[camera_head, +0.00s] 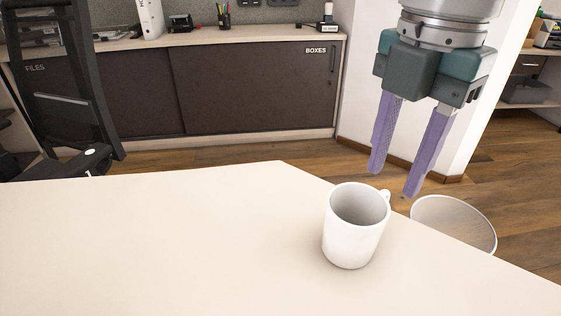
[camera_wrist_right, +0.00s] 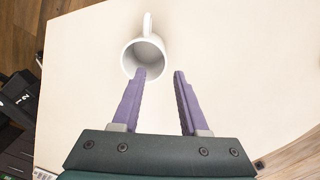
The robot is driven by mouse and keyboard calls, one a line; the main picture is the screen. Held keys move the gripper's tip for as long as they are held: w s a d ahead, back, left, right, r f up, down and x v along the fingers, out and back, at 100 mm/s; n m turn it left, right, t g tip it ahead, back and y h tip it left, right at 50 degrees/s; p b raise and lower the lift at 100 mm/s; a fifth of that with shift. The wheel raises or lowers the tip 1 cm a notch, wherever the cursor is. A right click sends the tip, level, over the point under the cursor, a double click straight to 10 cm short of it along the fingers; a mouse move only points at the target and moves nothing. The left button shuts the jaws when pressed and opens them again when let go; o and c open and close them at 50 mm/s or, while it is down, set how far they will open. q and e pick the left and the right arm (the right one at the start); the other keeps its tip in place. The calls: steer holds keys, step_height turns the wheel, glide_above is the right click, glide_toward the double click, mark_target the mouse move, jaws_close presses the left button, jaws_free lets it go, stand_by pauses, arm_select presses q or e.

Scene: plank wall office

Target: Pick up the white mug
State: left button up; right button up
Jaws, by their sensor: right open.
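The white mug (camera_head: 352,240) stands upright on the pale table (camera_head: 150,240), near its right edge. Its handle points to the back right in the head view. My right gripper (camera_head: 394,183) hangs above and behind the mug, to its right, fingers pointing down and apart, with nothing between them. In the right wrist view the mug (camera_wrist_right: 134,57) lies just beyond the fingertips of my right gripper (camera_wrist_right: 159,73), mostly ahead of the left finger, its handle pointing away. My left gripper is not in view.
A round whitish bin (camera_head: 455,222) stands on the floor past the table's right edge. A dark office chair (camera_head: 65,90) is at the left. A low cabinet (camera_head: 240,90) stands at the back. The table left of the mug is clear.

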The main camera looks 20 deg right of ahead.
mark_target(385, 217)
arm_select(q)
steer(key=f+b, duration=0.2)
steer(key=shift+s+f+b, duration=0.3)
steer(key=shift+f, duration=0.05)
arm_select(e)
steer(key=f, duration=0.9)
steer(key=shift+s+d, duration=0.1)
steer(key=shift+s, duration=0.25)
steer(key=shift+c, duration=0.2)
jaws_close()
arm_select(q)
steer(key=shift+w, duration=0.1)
